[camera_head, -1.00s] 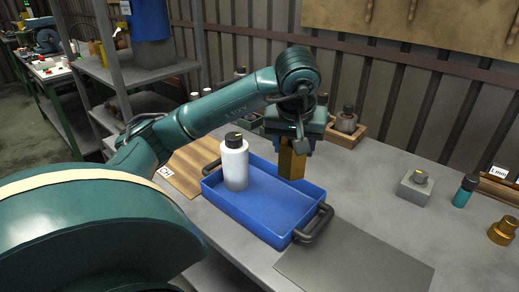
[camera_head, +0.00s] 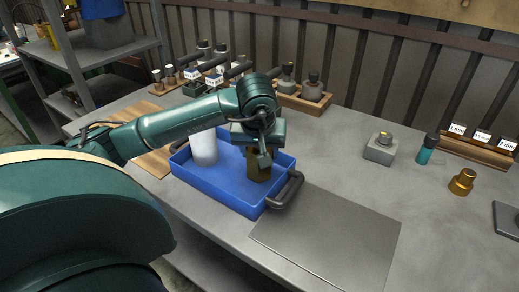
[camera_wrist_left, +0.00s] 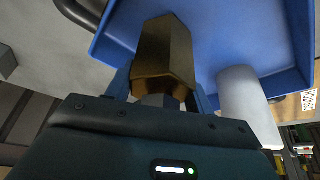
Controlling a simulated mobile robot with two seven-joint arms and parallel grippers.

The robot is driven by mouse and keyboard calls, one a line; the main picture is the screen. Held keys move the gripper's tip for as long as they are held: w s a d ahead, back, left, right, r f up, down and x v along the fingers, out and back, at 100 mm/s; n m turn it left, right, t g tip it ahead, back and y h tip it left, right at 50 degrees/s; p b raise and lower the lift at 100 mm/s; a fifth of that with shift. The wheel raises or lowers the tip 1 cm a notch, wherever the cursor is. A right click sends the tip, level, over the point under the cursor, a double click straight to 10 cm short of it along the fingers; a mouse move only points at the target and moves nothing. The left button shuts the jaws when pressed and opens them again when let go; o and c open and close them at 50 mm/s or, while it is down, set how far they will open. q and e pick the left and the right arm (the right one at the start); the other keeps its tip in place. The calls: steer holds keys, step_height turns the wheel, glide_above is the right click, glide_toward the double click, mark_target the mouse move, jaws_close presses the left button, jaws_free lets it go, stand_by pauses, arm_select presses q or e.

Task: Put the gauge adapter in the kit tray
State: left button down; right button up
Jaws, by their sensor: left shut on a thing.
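The gauge adapter, a brass hexagonal piece (camera_head: 258,168), is held upright in my left gripper (camera_head: 260,150). In the left wrist view the adapter (camera_wrist_left: 165,52) sits between the two fingers (camera_wrist_left: 160,92), in front of the blue tray floor. The kit tray (camera_head: 213,194) is blue with dark handles, and its wall also shows in the left wrist view (camera_wrist_left: 303,40). The adapter is low inside the tray's right half; I cannot tell whether it touches the floor. My right gripper is not in view.
A white bottle (camera_head: 203,149) stands in the tray, left of the adapter. A grey mat (camera_head: 325,240) lies right of the tray. A grey block (camera_head: 380,150), a teal-bodied item (camera_head: 427,150) and another brass part (camera_head: 462,182) stand farther right. Wooden racks (camera_head: 305,99) line the back.

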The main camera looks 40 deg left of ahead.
arm_select(q)
steer(key=c, duration=0.6)
jaws_free()
steer(key=shift+f, duration=0.1)
steer(key=shift+o, duration=0.2)
steer(key=p+v, duration=0.1)
steer(key=v, duration=1.1)
steer(key=shift+p, duration=0.35)
steer(key=shift+s, duration=0.1)
